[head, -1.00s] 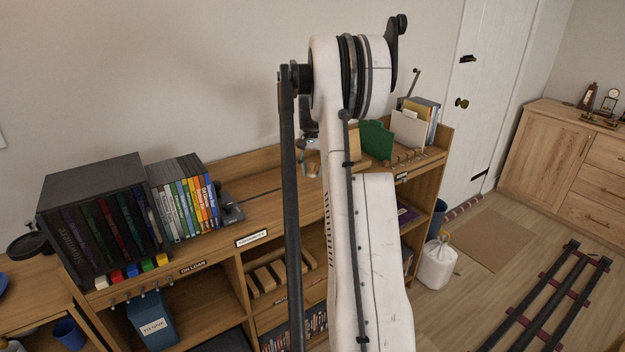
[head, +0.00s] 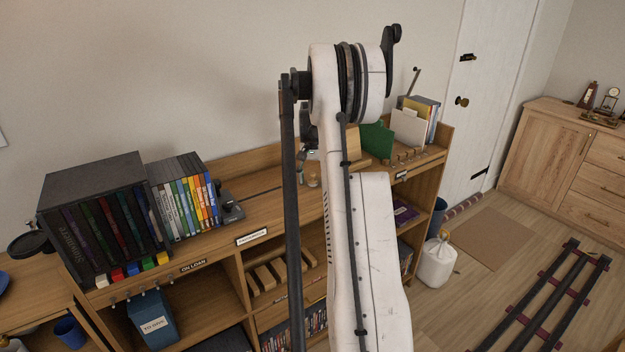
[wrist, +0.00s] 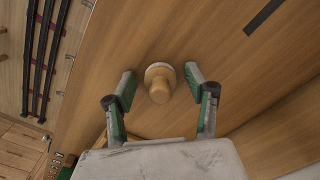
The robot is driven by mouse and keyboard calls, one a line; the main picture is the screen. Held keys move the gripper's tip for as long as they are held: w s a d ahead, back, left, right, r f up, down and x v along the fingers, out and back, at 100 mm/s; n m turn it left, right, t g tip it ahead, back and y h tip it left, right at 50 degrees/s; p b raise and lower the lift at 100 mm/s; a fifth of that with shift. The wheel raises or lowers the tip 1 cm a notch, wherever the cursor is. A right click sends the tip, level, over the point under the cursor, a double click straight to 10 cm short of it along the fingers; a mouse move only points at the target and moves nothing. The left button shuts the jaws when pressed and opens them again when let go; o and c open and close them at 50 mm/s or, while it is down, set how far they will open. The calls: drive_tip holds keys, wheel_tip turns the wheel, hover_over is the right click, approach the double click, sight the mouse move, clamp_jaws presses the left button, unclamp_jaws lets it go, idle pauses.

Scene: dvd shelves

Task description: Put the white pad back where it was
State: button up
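The knob has a pale round base (wrist: 158,70) and stands on a wooden surface. A gap shows between each finger and the knob. The pale base may be the white pad, but I cannot tell for sure. In the head view my arm hides most of my gripper, and only a small part shows left of the arm, low over the shelf top (head: 270,210).
A black case box (head: 100,215) and a row of coloured cases (head: 185,200) stand on the left of the shelf top. A green divider (head: 376,139) and a cream card (head: 409,127) stand at the right end. A small grey device (head: 230,207) sits beside the cases.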

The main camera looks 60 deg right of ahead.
sight(313, 173)
drive_tip(key=shift+r, duration=0.1)
wheel_tip(313, 173, up, 12)
drive_tip(key=w+a+r+n+t+h, duration=0.1)
drive_tip(key=a+r+n+t, duration=0.3)
drive_tip(key=a, duration=1.3)
drive_tip(key=w+a+r+n+g, duration=0.15)
drive_tip(key=a+r, duration=0.55)
drive_tip(key=a, duration=1)
drive_tip(key=s+a+f+n+t, duration=0.2)
drive_tip(key=s+a+f+n, duration=0.1)
drive_tip(key=s+a, duration=0.6)
drive_tip(key=s+a+f+n+t+y, duration=0.1)
drive_tip(key=s+a+f+n, duration=0.3)
drive_tip(key=s+a, duration=0.5)
drive_tip(key=a+n+t, duration=0.1)
drive_tip(key=a, duration=0.6)
drive_tip(key=shift+a+f+t, duration=0.3)
drive_tip(key=shift+t, duration=0.05)
